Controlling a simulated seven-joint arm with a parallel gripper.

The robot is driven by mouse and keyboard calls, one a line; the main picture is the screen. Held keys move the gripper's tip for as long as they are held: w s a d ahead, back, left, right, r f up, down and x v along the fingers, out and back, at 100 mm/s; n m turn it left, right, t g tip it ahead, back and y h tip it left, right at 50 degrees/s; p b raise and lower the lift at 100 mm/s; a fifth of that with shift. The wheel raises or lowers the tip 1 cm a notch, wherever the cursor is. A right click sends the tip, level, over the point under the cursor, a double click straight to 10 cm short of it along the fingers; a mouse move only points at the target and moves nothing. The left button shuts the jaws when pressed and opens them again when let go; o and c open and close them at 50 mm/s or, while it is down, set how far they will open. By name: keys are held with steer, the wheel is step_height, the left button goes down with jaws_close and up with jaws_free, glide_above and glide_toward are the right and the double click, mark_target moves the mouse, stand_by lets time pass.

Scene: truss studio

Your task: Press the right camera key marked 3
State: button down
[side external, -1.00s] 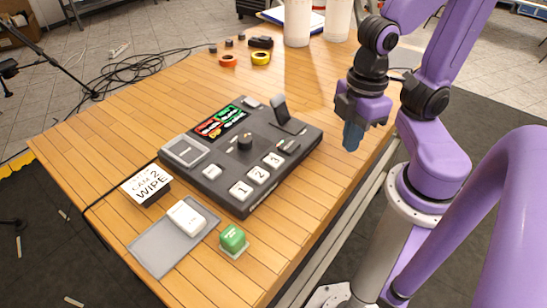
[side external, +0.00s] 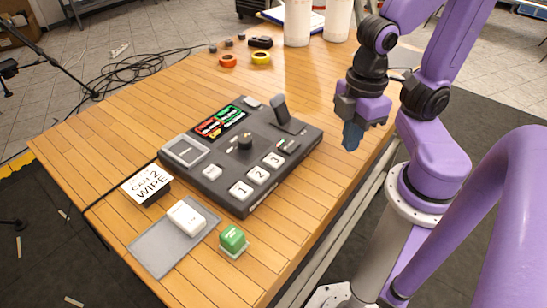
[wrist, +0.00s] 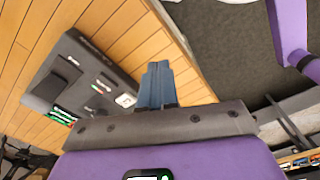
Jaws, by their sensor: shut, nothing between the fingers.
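The key marked 3 (side external: 273,160) is a white square key on the dark grey switcher console (side external: 215,190), at the right end of a row with key 2 (side external: 257,174) and key 1 (side external: 240,191). My gripper (side external: 351,137) is shut and empty. Its blue fingers point down, above the table's right side, to the right of the console and apart from it. In the wrist view the shut fingers (wrist: 157,84) show at the centre, with a white key (wrist: 125,100) on the console to their left; its number is not readable there.
A "CAM 2 WIPE" card (side external: 147,185), a grey mat (side external: 150,247) and a green button (side external: 232,239) lie nearer the front. Tape rolls (side external: 261,58) lie behind.

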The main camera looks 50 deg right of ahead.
steer(key=w, duration=0.1)
step_height(320, 180, up, 3)
steer(key=m+g+h, duration=0.4)
steer(key=m+h, duration=0.4)
steer(key=h, duration=0.1)
glide_above(270, 161)
steer(key=shift+f, duration=4.35)
steer(key=shift+f, duration=0.15)
steer(key=shift+f, duration=0.3)
